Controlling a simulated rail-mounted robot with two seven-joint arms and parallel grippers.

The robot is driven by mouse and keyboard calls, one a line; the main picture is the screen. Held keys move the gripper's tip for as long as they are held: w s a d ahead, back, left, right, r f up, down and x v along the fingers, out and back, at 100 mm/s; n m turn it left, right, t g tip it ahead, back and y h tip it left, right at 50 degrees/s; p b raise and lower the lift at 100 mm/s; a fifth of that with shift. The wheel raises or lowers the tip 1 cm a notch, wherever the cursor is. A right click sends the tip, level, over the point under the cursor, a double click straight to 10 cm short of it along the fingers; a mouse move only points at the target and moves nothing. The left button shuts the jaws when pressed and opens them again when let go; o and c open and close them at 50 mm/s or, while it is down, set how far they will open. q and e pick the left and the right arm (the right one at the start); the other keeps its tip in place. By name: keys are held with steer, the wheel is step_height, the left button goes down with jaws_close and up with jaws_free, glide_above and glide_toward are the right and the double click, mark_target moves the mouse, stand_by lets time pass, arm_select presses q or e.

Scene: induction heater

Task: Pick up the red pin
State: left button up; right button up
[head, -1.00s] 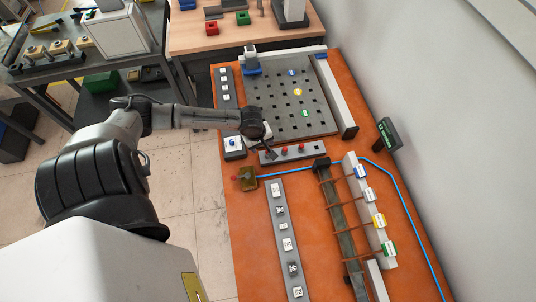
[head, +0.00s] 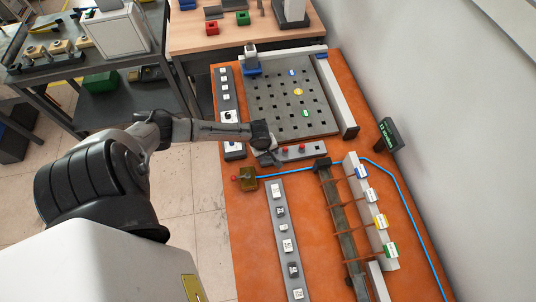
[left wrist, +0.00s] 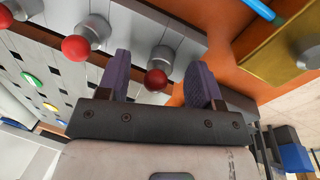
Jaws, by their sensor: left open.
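My left gripper (left wrist: 158,80) is open, with its two purple-padded fingers apart. In the left wrist view a red pin (left wrist: 157,79) with a red ball end and a metal collar appears between the fingers, with gaps at both sides. Contact cannot be seen. Two more red-ended pins, one near the left finger (left wrist: 75,48) and one at the left edge, stand in the same row. In the head view my left gripper (head: 274,156) is at the left end of the grey pin strip (head: 318,154); two red pins (head: 286,150) show to its right. My right gripper is out of view.
A perforated grey plate (head: 320,122) lies just behind the pin strip. A brass-coloured block (head: 248,180) with a blue cable (head: 290,173) sits in front. A strip of labelled white blocks (head: 277,215) and a brown rail fixture (head: 335,215) lie nearer on the orange table.

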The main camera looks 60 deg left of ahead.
arm_select(q)
steer(key=shift+c, duration=0.3)
steer(key=c, duration=1)
